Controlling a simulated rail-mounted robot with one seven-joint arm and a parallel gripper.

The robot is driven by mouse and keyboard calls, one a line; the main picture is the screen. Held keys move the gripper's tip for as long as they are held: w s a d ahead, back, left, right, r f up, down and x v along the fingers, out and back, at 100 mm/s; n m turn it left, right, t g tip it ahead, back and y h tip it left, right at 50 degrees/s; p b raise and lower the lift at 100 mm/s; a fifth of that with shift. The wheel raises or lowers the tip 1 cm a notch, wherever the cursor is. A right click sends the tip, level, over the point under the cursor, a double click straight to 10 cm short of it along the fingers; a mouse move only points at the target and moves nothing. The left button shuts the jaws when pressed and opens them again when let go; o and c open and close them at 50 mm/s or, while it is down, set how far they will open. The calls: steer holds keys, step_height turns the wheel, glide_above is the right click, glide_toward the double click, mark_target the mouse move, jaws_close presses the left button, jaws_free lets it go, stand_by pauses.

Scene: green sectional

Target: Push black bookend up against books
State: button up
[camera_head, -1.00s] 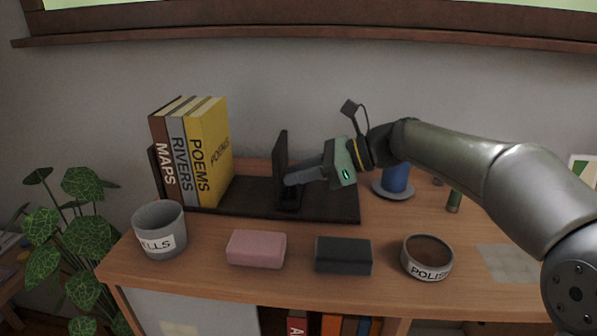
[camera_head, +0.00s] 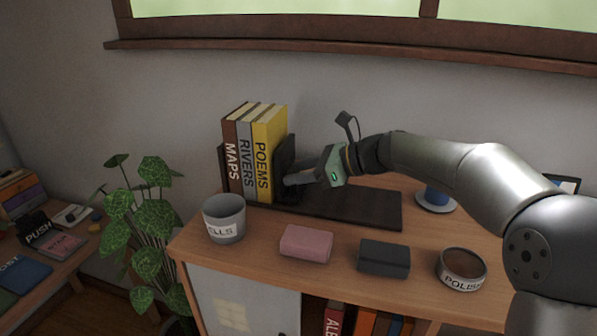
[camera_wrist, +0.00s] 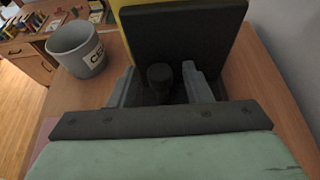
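The black bookend (camera_head: 286,160) stands upright on a dark base (camera_head: 350,207), at the right side of the books. It looks touching or almost touching the yellow POEMS book (camera_head: 268,150); I cannot tell if a thin gap is left. The grey RIVERS book (camera_head: 247,160) and brown MAPS book (camera_head: 231,158) stand left of it. My gripper (camera_head: 293,182) is low at the bookend's right face. In the wrist view my gripper (camera_wrist: 158,88) has its fingers apart, with a dark knob (camera_wrist: 160,75) between them, in front of the bookend plate (camera_wrist: 185,40).
A grey labelled cup (camera_head: 225,220), a pink block (camera_head: 306,243), a dark block (camera_head: 384,258) and a POLISH bowl (camera_head: 462,268) line the shelf's front. A blue cup (camera_head: 436,194) on a saucer stands behind my arm. The dark base right of my gripper is clear.

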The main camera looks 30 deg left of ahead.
steer(key=b+v, duration=0.2)
steer(key=v, duration=1.5)
steer(key=shift+d, duration=0.25)
